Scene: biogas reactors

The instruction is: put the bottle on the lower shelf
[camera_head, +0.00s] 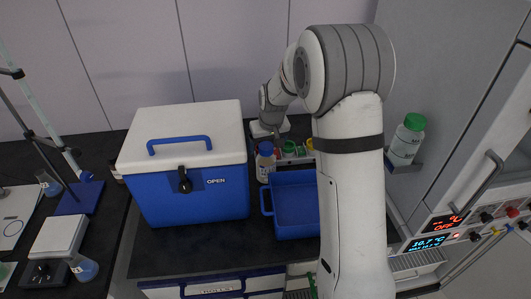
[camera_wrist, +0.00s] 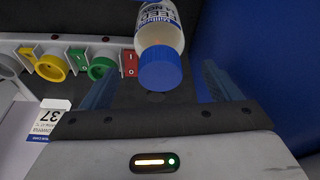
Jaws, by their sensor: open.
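A bottle with a blue cap and a label (camera_head: 265,168) stands on the dark bench between the cooler and the blue bin. In the wrist view the bottle (camera_wrist: 160,25) shows its cap towards me, between and beyond my spread fingers. My gripper (camera_head: 268,128) is behind the bottle in the head view, open and empty; its fingers (camera_wrist: 158,82) also show in the wrist view. Whether they touch the bottle is not clear. A second bottle with a green cap (camera_head: 406,142) stands on a small bracket shelf (camera_head: 404,168) at right. A lower slatted ledge (camera_head: 412,262) shows beneath it.
The blue cooler with white lid (camera_head: 190,195) stands left of the bottle. The open blue bin (camera_head: 295,205) is close at its right. A valve panel with yellow and green handles (camera_wrist: 75,62) is behind. A reactor cabinet with a handle (camera_head: 487,178) stands at right.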

